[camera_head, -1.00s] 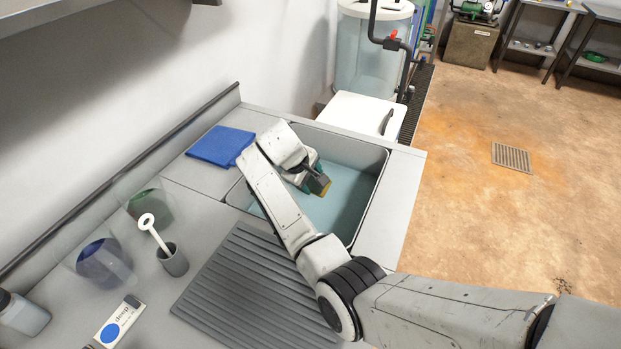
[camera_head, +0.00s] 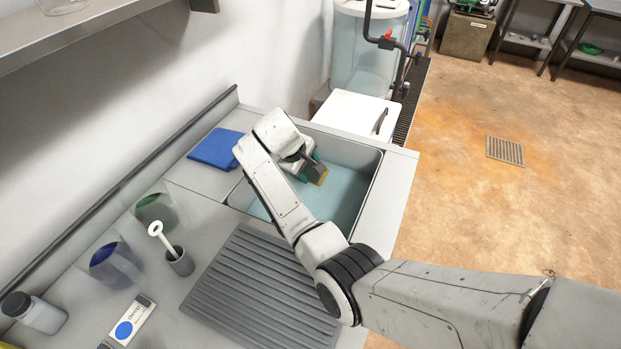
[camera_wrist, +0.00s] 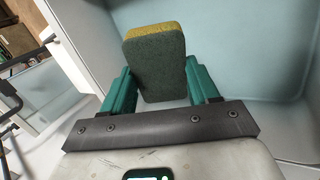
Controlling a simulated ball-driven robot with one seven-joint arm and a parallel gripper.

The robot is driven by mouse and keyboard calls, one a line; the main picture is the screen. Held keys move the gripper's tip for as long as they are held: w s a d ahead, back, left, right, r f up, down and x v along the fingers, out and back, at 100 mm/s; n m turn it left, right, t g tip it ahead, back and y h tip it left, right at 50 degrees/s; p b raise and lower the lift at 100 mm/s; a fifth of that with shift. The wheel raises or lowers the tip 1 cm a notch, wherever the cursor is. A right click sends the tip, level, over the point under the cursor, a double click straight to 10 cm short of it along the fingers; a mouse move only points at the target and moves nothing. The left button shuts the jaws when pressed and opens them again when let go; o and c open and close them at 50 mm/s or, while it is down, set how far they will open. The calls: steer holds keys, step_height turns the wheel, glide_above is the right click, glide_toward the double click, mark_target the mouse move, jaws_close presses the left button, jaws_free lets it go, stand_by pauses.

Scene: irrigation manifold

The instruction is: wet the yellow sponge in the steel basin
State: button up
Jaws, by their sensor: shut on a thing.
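The yellow sponge (camera_wrist: 155,62) is in my gripper, between two teal fingers (camera_wrist: 162,90) in the wrist view. It has a yellow layer and a dark grey-green layer. In the head view the sponge (camera_head: 318,175) shows as a small yellow and dark block at the end of my gripper (camera_head: 309,170). My gripper holds it over the steel basin (camera_head: 368,178), within its rim. The basin holds pale blue water (camera_head: 335,198). Whether the sponge touches the water I cannot tell.
A folded blue cloth (camera_head: 215,148) lies behind the basin to the left. A ribbed drainboard (camera_head: 255,290) is in front. A shelf (camera_head: 90,35) overhangs the upper left.

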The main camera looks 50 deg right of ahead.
mark_target(307, 171)
steer(key=shift+r+p, duration=2.6)
steer(key=shift+r, duration=0.35)
step_height(307, 171, up, 4)
steer(key=p, duration=0.4)
steer(key=shift+s, duration=0.1)
stand_by(0.7)
